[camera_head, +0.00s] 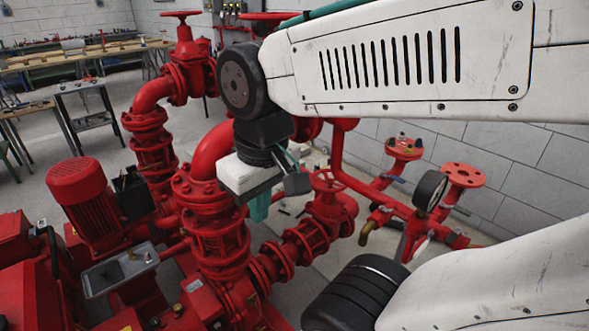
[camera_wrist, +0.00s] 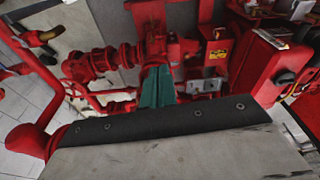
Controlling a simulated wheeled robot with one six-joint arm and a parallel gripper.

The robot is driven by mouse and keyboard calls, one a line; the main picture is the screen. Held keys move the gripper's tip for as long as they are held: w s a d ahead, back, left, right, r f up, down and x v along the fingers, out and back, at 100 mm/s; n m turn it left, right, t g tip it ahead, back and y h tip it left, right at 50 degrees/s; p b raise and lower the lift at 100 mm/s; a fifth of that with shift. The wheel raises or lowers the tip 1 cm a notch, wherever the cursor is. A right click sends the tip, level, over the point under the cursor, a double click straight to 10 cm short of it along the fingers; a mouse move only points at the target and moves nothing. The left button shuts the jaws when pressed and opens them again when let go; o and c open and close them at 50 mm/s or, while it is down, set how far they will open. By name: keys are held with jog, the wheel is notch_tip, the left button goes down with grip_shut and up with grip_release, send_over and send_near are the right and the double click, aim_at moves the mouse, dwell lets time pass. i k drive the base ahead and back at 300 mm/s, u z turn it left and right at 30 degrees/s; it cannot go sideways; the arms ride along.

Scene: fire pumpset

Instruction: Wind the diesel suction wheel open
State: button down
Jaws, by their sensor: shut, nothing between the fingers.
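Several red handwheels show in the head view. A small one (camera_head: 327,181) sits on a valve right of my gripper, low over the red pipework. A larger one (camera_head: 180,14) tops a tall valve at the upper left, and another (camera_head: 267,16) shows its rim behind my arm. No label that I can read tells which is the diesel suction wheel. My gripper (camera_head: 259,209) has teal fingers, shut and empty, pointing down beside a flanged red pipe. The fingers also show in the wrist view (camera_wrist: 156,88), over red pipework. They appear apart from the small wheel.
A red motor (camera_head: 82,190) and a grey tray (camera_head: 120,270) stand at the left. A pressure gauge (camera_head: 430,191) and flanged pipe stubs (camera_head: 462,175) rise at the right, near the block wall. Workbenches (camera_head: 85,55) stand at the back left. Open floor lies between benches and pumpset.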

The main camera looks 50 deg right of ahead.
aim_at(329, 182)
jog(key=u, duration=0.8)
jog(key=k, duration=1.25)
jog(key=z, duration=1.6)
jog(key=i, duration=0.5)
jog(key=z, duration=0.1)
